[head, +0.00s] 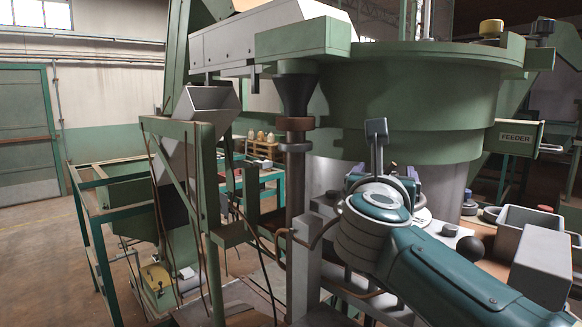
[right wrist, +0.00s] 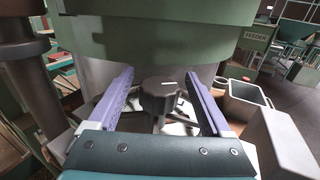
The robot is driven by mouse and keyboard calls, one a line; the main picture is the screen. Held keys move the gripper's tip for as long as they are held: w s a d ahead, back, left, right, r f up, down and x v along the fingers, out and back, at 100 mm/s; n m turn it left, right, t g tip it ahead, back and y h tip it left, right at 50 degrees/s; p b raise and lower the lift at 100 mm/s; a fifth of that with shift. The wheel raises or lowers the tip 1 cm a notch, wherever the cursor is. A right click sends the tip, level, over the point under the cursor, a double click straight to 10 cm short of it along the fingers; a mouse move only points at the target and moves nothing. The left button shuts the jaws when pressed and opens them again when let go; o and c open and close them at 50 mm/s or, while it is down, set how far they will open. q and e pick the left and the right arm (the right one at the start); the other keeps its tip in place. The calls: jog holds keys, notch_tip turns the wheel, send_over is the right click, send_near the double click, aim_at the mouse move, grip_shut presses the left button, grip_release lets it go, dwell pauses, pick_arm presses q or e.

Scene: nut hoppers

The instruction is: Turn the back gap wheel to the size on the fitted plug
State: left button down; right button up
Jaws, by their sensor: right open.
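My right gripper (right wrist: 160,88) is open, with its two purple fingers apart on either side of a dark knobbed wheel (right wrist: 160,87). The wheel has a pale mark on top and dark spokes below, and stands in front of the big green drum. Whether the fingers touch it I cannot tell. In the head view my right gripper (head: 388,172) is at the foot of the drum, and my own wrist hides most of the wheel. No size number is readable, and I cannot pick out the fitted plug for sure. My left gripper is not in view.
The green drum (head: 410,100) rises behind the gripper. A dark post (head: 296,170) and a green frame (head: 180,130) stand left. Open floor lies far left.

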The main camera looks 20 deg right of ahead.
grip_shut()
dwell(0.7)
